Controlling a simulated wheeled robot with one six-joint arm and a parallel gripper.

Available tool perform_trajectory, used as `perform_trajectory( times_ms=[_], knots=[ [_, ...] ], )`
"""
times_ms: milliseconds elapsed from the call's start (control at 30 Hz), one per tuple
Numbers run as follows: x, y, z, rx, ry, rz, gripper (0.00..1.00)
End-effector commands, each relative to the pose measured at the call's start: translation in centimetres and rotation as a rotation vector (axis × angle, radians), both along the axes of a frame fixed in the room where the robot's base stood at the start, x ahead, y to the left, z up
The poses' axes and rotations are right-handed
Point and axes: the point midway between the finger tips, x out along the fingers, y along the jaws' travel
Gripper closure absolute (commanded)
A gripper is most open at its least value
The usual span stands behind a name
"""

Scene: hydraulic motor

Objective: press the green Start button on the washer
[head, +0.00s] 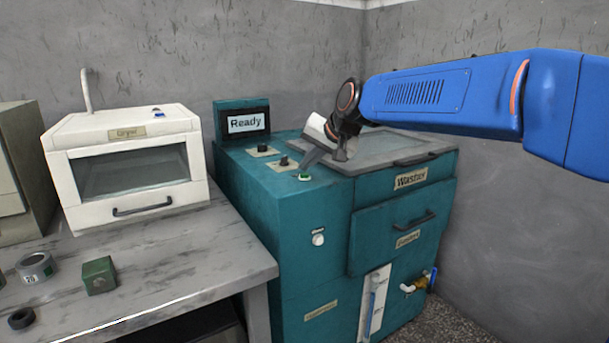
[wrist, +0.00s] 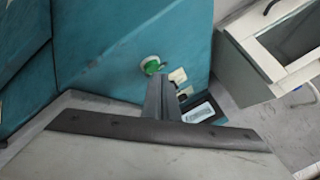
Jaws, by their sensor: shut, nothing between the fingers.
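The teal washer (head: 300,240) stands in the middle of the head view, with a grey lid on top and a display (head: 248,123) reading "Ready". The green Start button (head: 304,177) is on the front left of its top, beside two dark knobs. My gripper (head: 306,167) is shut and empty, with its tips just above and very close to the button. In the wrist view the green button (wrist: 151,65) shows just beyond the shut fingertips (wrist: 158,80). I cannot tell whether the fingers touch it.
A white dryer (head: 130,165) stands on the grey table (head: 190,250) to the left. A green block (head: 98,276), a metal ring (head: 35,268) and a dark ring (head: 21,318) lie on the table. Walls stand behind and to the right of the washer.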

Motion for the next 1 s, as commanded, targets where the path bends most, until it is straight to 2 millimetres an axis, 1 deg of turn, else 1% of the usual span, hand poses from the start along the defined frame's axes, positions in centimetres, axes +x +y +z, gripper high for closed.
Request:
perform_trajectory(
  times_ms=[1000],
  knots=[
    [0.01, 0.0, -0.78, 0.0, 0.0, 0.0, 1.0]
  ],
)
